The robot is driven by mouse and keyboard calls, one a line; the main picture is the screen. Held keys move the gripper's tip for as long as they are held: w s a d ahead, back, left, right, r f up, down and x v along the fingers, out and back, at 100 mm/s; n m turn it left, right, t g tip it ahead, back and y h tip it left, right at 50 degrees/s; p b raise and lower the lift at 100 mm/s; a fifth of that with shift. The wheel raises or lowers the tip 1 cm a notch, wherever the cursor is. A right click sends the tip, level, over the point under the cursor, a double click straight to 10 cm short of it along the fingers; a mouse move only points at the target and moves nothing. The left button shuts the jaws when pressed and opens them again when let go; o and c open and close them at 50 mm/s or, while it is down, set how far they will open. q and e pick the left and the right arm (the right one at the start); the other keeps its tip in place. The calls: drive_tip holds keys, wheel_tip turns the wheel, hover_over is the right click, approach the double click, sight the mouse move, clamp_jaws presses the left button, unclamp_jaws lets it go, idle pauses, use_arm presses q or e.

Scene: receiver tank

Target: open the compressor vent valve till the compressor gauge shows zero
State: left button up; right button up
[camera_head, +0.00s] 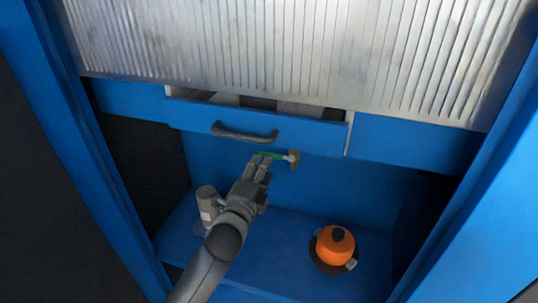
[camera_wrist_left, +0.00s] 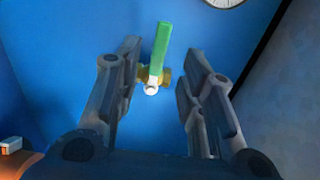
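The vent valve has a green lever handle (camera_wrist_left: 161,52) and a brass body with a pale hub (camera_wrist_left: 152,88), mounted on the blue back panel. In the left wrist view the lever stands nearly upright; in the head view the green handle (camera_head: 270,154) points left from the brass body (camera_head: 294,160). My left gripper (camera_wrist_left: 160,75) is open, its fingers on either side of the valve, with gaps to it. It also shows in the head view (camera_head: 262,165), by the handle. A white gauge (camera_wrist_left: 224,1) shows only its lower edge; its reading is hidden. My right gripper is not in view.
A partly open blue drawer (camera_head: 260,128) with a dark handle (camera_head: 245,133) hangs above the valve. An orange round object (camera_head: 335,246) and a grey cylinder (camera_head: 208,204) stand on the blue lower shelf (camera_head: 275,250). A ribbed metal shutter (camera_head: 300,55) is above.

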sight(269, 155)
use_arm(q)
drive_tip(key=x, duration=0.7)
drive_tip(key=shift+w, duration=0.1)
clamp_jaws()
idle(0.3)
